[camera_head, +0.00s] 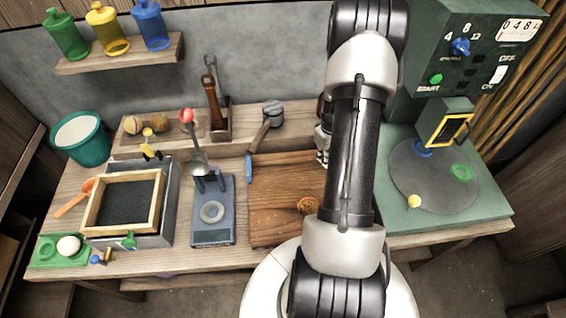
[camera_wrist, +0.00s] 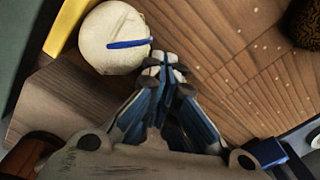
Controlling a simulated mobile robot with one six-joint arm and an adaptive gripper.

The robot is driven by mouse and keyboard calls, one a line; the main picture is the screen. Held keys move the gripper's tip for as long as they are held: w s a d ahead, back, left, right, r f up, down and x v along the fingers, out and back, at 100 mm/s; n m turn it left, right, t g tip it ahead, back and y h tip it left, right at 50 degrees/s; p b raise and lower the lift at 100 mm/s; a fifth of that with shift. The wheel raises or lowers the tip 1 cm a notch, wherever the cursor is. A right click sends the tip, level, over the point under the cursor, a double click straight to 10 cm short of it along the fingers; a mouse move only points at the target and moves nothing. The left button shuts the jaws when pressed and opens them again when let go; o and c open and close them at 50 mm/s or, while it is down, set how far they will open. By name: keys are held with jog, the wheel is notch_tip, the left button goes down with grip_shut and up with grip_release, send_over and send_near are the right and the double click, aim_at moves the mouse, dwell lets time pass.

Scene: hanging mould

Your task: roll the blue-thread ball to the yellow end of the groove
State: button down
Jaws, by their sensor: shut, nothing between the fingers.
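A cream ball (camera_wrist: 112,42) with a short blue thread line across it sits at the upper left in the wrist view. A yellow strip (camera_wrist: 69,27) lies just beyond its left side, touching or very close. My gripper (camera_wrist: 165,65) is shut and empty, its fingertips right beside the ball's lower right edge; I cannot tell whether they touch it. In the head view my gripper (camera_head: 322,145) is mostly hidden behind my arm, beyond the right part of the wooden board (camera_head: 275,190). The ball does not show there, and the groove's outline is not clear.
A hammer (camera_head: 266,125) and a blue-grey stand (camera_head: 212,222) are to the left. A green machine (camera_head: 440,215) stands right.

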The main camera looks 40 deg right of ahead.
jog(key=shift+w+a, duration=0.1)
dwell(0.5)
jog(key=shift+w+a+r, duration=0.1)
jog(key=shift+w+a, duration=0.65)
jog(key=shift+a, duration=0.25)
notch_tip(320, 180, up, 8)
jog(key=p, duration=0.5)
jog(key=shift+p, duration=0.3)
